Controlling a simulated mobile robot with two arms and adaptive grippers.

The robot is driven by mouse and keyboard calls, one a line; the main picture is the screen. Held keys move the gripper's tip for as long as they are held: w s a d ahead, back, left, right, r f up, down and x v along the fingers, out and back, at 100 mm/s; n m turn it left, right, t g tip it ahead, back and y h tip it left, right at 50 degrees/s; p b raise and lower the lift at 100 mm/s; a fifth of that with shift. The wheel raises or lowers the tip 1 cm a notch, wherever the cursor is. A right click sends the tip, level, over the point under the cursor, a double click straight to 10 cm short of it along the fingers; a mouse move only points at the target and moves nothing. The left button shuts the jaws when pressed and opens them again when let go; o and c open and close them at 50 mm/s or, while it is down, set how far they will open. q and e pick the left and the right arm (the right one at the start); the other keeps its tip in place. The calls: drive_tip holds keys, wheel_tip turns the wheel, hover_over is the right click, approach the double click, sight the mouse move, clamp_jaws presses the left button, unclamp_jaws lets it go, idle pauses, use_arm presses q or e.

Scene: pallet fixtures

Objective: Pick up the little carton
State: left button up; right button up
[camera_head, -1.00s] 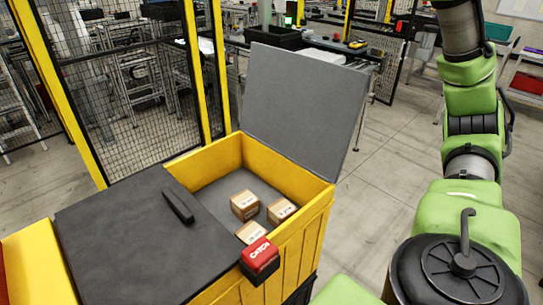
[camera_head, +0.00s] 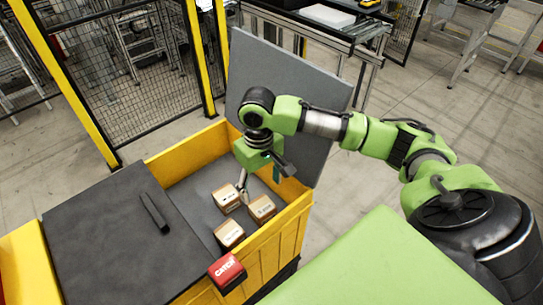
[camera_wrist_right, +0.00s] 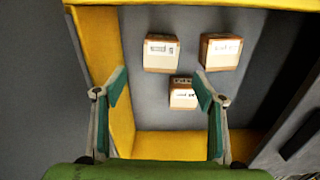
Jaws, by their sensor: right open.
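Three brown cartons with pale labels lie on the grey floor of the open yellow bin: a far-left one (camera_head: 226,198), a right one (camera_head: 262,208) and a near one (camera_head: 229,234). The right wrist view shows two cartons side by side, one at upper left (camera_wrist_right: 161,52) and one at upper right (camera_wrist_right: 220,53), and a smaller-looking one (camera_wrist_right: 182,94) below them. My right gripper (camera_head: 243,183) reaches down into the bin above the cartons. It is open, with its fingers spread and nothing between them in the right wrist view (camera_wrist_right: 160,84). My left gripper is not in view.
The bin's yellow walls (camera_head: 187,152) surround the cartons. Its raised grey lid (camera_head: 300,75) stands behind my right arm, and a closed dark lid (camera_head: 110,235) covers the left side. A red box (camera_head: 226,270) sits at the front edge.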

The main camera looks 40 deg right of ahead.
sight(262, 206)
drive_tip(key=f, duration=0.2)
drive_tip(key=a+f, duration=0.1)
drive_tip(key=f, duration=0.2)
drive_tip(key=shift+s+a, duration=0.1)
drive_tip(key=shift+a, duration=0.1)
drive_tip(key=shift+d+f, duration=0.25)
drive_tip(key=shift+f, duration=0.7)
drive_tip(key=shift+d+f, duration=0.2)
drive_tip(key=shift+f, duration=0.6)
wheel_tip(262, 206, down, 4)
drive_tip(key=shift+r+b, duration=0.1)
drive_tip(key=shift+b, duration=0.95)
drive_tip(key=shift+d, duration=0.1)
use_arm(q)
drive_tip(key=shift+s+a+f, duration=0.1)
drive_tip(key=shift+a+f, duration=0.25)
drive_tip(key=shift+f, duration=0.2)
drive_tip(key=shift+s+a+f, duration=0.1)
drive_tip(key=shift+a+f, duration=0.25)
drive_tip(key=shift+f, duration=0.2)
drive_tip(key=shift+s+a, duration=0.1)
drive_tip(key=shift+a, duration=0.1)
use_arm(e)
drive_tip(key=c, duration=1.3)
